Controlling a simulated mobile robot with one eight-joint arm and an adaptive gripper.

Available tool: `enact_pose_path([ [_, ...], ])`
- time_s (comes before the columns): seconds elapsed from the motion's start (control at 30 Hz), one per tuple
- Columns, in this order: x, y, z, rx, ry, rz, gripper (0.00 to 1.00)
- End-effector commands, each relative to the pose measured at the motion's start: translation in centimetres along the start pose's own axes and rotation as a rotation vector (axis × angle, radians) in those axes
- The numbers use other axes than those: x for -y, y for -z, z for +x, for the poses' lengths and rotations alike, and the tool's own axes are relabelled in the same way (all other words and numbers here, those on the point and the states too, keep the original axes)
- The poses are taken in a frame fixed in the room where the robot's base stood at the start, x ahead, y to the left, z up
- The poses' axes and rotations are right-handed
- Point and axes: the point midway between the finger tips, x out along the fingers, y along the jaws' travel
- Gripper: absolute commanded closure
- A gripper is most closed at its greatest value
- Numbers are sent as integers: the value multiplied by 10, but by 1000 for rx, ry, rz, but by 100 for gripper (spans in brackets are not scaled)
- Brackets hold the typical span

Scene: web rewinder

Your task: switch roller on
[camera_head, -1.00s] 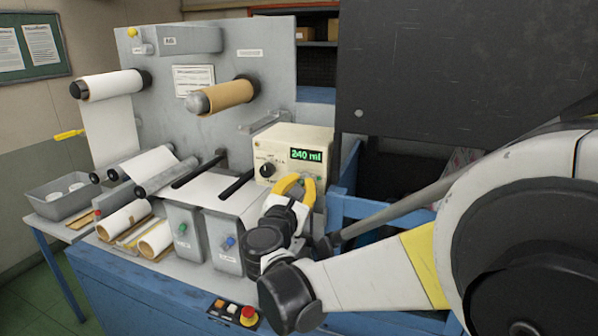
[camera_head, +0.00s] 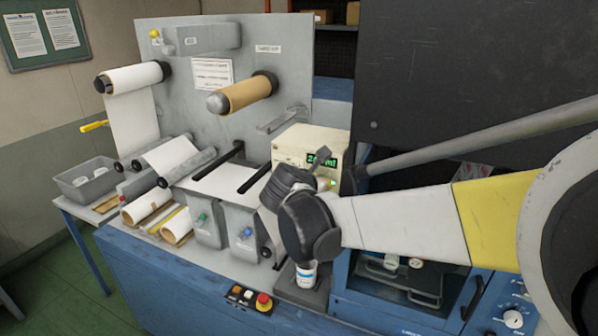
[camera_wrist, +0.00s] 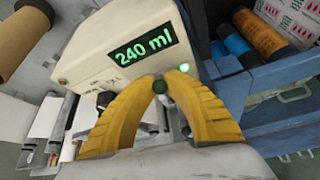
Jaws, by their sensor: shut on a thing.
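The box (camera_wrist: 100,55) has a green display (camera_wrist: 143,48) reading 240 ml and a lit green lamp (camera_wrist: 184,67) right of the fingertips. In the head view, the cream box (camera_head: 296,142) stands behind my dark wrist, which hides my fingers and part of the display (camera_head: 322,158). A brown roll (camera_head: 243,94) and a white roll (camera_head: 133,78) hang on the grey upright panel.
A panel with buttons and a red emergency stop (camera_head: 264,301) is on the blue bench front. Green (camera_head: 203,217) and blue (camera_head: 246,232) knobs sit on grey boxes. A small white container (camera_head: 306,274) stands below my wrist. A dark panel (camera_head: 450,80) is at right.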

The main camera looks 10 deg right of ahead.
Motion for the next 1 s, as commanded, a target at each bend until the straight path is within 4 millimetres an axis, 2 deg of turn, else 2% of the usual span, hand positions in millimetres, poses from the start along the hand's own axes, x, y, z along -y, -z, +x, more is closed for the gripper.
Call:
enact_pose_path([
  [0.3,-1,-1,0,1,-2,-1,100],
  [0.33,-1,-1,0,1,-2,-1,80],
  [0.4,-1,-1,0,1,-2,-1,60],
  [0.77,-1,0,-4,0,-2,0,60],
  [0.87,-2,0,-17,0,-4,0,60],
  [1.0,-1,0,-47,0,-5,-1,60],
])
